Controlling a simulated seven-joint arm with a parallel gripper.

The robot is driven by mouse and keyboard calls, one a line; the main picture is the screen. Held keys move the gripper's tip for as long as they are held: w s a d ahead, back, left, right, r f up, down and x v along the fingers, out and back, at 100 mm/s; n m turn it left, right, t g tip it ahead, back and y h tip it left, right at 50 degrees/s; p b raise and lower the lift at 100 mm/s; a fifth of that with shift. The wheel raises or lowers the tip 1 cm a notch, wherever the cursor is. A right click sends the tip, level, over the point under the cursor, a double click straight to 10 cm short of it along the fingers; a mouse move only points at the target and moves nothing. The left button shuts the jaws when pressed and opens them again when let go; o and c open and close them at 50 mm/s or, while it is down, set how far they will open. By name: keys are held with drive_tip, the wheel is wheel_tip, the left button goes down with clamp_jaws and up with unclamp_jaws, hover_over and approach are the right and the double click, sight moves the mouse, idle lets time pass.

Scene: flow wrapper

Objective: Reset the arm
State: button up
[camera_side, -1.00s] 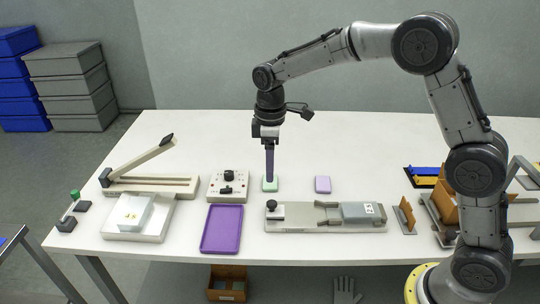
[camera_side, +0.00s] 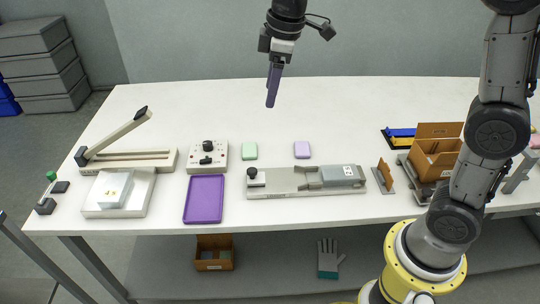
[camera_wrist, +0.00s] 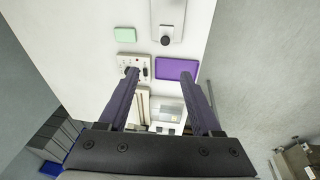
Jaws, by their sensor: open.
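My gripper (camera_side: 272,98) is raised well above the back of the white table and is empty. In the wrist view its two long dark fingers (camera_wrist: 165,95) stand wide apart with nothing between them. Below it, a green block (camera_side: 249,151) and a lilac block (camera_side: 302,150) lie apart on the table. The green block also shows in the wrist view (camera_wrist: 125,35).
A control box (camera_side: 207,157), purple tray (camera_side: 204,200), lever sealer (camera_side: 125,159), scale (camera_side: 118,195) and long fixture (camera_side: 290,183) stand along the table. An open cardboard box (camera_side: 435,160) is at right. The table's back strip (camera_side: 200,105) is clear.

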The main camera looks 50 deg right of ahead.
drive_tip(key=s+d+r+m+t, duration=0.1)
drive_tip(key=s+r+m, duration=0.1)
drive_tip(key=s, duration=0.6)
drive_tip(key=s+d+r+m+t, duration=0.1)
drive_tip(key=s+d+r+t, duration=0.1)
drive_tip(key=s, duration=0.6)
drive_tip(key=s+f+m, duration=0.5)
drive_tip(key=s+f, duration=0.2)
drive_tip(key=s, duration=0.1)
drive_tip(key=shift+s+d+f, duration=0.15)
drive_tip(key=shift+d+f, duration=0.05)
drive_tip(key=shift+f, duration=0.05)
